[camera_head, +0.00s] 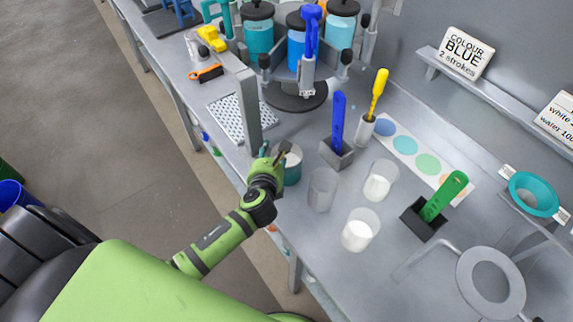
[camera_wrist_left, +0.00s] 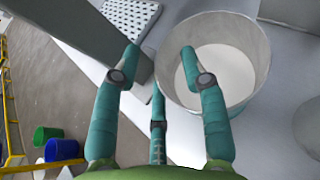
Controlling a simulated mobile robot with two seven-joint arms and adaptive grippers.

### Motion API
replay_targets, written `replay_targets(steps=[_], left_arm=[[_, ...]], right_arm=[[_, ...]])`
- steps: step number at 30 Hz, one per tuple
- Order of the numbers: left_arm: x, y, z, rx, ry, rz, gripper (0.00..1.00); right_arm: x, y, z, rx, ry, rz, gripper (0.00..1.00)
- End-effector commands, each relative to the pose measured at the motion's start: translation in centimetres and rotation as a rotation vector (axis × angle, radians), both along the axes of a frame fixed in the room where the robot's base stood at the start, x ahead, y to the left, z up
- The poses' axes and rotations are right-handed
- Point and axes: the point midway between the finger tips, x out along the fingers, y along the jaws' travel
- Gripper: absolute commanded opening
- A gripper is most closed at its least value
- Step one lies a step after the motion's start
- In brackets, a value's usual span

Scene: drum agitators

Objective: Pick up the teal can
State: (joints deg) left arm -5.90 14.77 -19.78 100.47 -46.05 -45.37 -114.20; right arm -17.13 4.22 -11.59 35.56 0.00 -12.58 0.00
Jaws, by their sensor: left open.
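The teal can (camera_head: 292,172) stands on the grey bench near its front edge, partly hidden by my left gripper in the head view. My left gripper (camera_head: 276,154) is at the can's left side, with its fingers spread. In the left wrist view the open-topped can (camera_wrist_left: 262,52) shows whitish contents. There, my left gripper (camera_wrist_left: 159,62) is open with nothing between its fingers, and its right finger overlaps the can's left rim. I cannot tell whether that finger is above the can or inside it. My right gripper is not in view.
A tall grey post (camera_head: 249,112) stands close behind my left gripper. A clear empty beaker (camera_head: 322,190) and beakers of white contents (camera_head: 378,182) stand right of the can. A blue-handled tool sits in a grey holder (camera_head: 336,154) behind. A perforated tray (camera_head: 228,118) lies further back.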

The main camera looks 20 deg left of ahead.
Motion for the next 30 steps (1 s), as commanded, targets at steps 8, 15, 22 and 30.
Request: replay_targets(steps=[8,15,22,30], left_arm=[[0.0,0.0,0.0,-0.001,0.001,0.000,0.00],[0.0,0.0,0.1,-0.001,-0.003,0.000,0.00],[0.1,0.0,0.4,-0.002,-0.004,0.000,0.00],[0.1,0.0,2.0,0.001,-0.007,0.001,0.00]], right_arm=[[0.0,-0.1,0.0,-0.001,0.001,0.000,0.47],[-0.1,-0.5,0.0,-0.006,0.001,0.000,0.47],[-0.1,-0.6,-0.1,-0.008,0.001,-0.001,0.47],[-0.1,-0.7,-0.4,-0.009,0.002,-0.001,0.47]])
